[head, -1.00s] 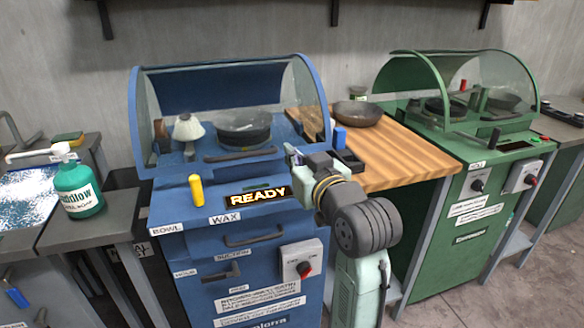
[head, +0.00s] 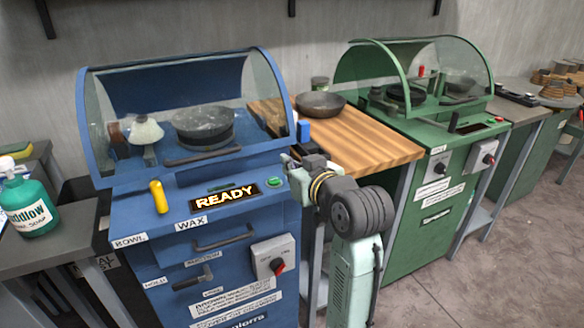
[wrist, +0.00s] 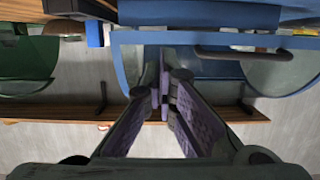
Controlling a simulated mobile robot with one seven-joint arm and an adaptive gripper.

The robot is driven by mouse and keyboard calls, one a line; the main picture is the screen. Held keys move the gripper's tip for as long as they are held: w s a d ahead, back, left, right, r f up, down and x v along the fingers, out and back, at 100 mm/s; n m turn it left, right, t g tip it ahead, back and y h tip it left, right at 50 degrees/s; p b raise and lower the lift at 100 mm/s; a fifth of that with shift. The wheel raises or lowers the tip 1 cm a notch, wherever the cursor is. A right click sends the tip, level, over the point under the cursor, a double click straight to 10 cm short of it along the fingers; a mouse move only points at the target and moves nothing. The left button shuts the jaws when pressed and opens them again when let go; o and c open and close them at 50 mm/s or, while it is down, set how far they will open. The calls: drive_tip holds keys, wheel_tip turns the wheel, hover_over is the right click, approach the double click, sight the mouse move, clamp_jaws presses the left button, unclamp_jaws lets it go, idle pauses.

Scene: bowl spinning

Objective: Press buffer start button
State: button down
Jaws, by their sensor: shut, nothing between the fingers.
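The blue buffing machine (head: 75,130) stands at left with its clear curved hood down. Its lit display (head: 226,197) reads READY. A small green button (head: 274,182) sits on the front panel, just right of the display. My gripper (head: 287,160) is at the machine's right front corner, right of and a little above the green button in the picture, apart from it as far as I can tell. In the wrist view the fingers (wrist: 165,88) are together and empty, with the blue machine behind them. The button cannot be made out there.
A yellow handle (head: 158,196) stands up on the left of the panel. A wooden table (head: 375,150) with a brown bowl (head: 320,103) is behind my arm. A green machine (head: 430,185) stands right of it.

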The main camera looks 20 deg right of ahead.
drive_tip(key=p, duration=0.2)
hover_over(274, 181)
drive_tip(key=s, duration=0.1)
drive_tip(key=shift+s+d+f, duration=0.1)
drive_tip(key=shift+d+f, duration=0.15)
drive_tip(key=shift+f, duration=0.25)
drive_tip(key=shift+d+f, duration=0.2)
drive_tip(key=shift+f, duration=0.3)
wheel_tip(274, 181, down, 2)
drive_tip(key=shift+s+f, duration=0.15)
drive_tip(key=shift+f, duration=0.7)
